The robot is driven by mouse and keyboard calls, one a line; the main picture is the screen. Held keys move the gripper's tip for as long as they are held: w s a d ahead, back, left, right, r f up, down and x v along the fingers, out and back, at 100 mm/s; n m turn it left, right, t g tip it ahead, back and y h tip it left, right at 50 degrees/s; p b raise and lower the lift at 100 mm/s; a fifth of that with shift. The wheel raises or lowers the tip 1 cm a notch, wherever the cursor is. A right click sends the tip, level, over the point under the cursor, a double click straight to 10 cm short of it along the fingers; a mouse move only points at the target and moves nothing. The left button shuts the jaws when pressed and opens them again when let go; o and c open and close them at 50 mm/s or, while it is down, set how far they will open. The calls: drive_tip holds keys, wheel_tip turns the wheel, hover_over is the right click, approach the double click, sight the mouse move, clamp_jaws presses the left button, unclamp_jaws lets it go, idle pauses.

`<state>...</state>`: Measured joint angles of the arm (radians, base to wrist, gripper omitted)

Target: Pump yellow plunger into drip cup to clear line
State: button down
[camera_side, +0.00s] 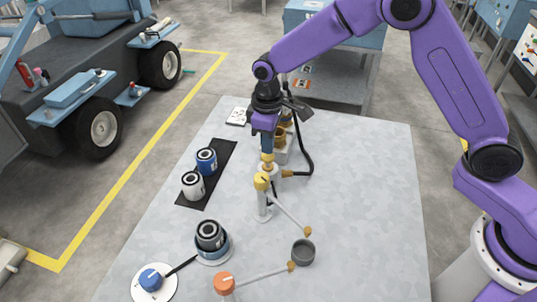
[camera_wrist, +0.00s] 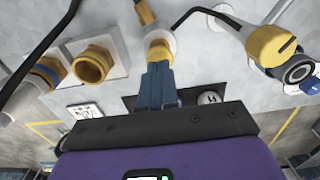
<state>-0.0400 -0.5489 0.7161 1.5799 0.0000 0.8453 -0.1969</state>
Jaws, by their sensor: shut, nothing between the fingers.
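The yellow plunger (camera_side: 267,158) stands on top of a pale upright cylinder near the table's middle. It also shows in the wrist view (camera_wrist: 157,46), straight beyond my fingertips. My gripper (camera_side: 267,150) points down right above it, its blue fingers shut together with nothing between them. In the wrist view the fingertips (camera_wrist: 158,66) are at the plunger's top; I cannot tell whether they press on it. A dark grey open cup (camera_side: 303,250), likely the drip cup, stands on the table at the front right. A yellow-knobbed valve (camera_side: 262,181) on a white post has its spout slanting toward the cup.
An orange-knobbed valve (camera_side: 223,283) has its spout tip near the cup. Brass fittings (camera_wrist: 93,65) and a black hose (camera_side: 307,150) are close behind my gripper. The table's right side is clear.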

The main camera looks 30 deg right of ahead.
drive_tip(key=shift+f, duration=0.15)
drive_tip(key=shift+f, duration=1.75)
drive_tip(key=shift+r, duration=3.8)
drive_tip(key=shift+f, duration=1.9)
